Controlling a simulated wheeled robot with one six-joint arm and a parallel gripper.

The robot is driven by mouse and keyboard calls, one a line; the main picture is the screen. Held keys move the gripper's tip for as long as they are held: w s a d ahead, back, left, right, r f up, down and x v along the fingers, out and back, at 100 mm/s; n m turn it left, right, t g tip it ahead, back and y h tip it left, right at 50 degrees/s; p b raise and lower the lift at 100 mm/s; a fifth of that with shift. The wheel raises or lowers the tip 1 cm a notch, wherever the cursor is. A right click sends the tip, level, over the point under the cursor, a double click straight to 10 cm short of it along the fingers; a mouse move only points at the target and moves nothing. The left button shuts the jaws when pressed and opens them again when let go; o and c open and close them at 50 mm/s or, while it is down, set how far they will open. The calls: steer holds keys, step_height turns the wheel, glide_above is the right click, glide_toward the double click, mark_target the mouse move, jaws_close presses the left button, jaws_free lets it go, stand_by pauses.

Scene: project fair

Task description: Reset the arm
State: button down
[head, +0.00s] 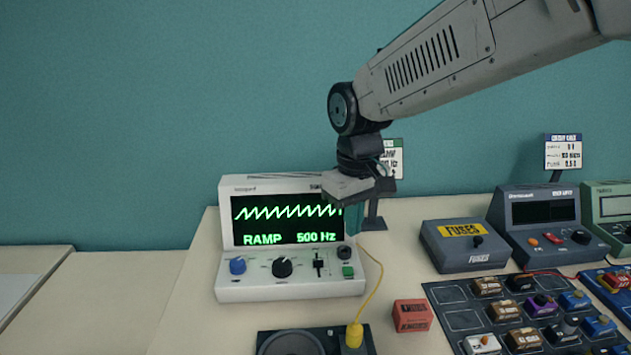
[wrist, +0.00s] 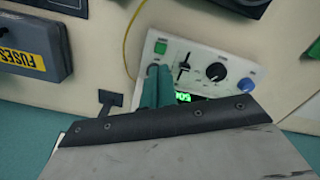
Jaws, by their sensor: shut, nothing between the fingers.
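My arm reaches in from the upper right in the head view and bends down at the wrist. My gripper (head: 353,228) points downward, its teal fingers shut and empty, in front of the right edge of the white oscilloscope (head: 230,285). The fingers cover a bit of the screen's right side, which reads RAMP 500 Hz. In the wrist view the shut fingers (wrist: 158,72) show close together beside the oscilloscope's control panel (wrist: 205,62), near its green button. I cannot tell whether they touch it.
A yellow cable (head: 381,270) runs beside the oscilloscope to a dark device (head: 315,340) at the front. A red box (head: 412,315), a fuses box (head: 465,262), a grey instrument (head: 540,255) and a board of modules (head: 462,320) stand right. Table space left of the oscilloscope is clear.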

steer(key=s+d+r+m, duration=0.1)
steer(key=s+d+m, duration=0.2)
steer(key=s+d, duration=0.5)
steer(key=s+d+r+m+t, duration=0.1)
steer(key=s+d+r+m, duration=0.1)
steer(key=s+d, duration=0.6)
steer(key=shift+s+r+m+t, duration=0.3)
steer(key=shift+s+m, duration=0.1)
steer(key=shift+s, duration=2.25)
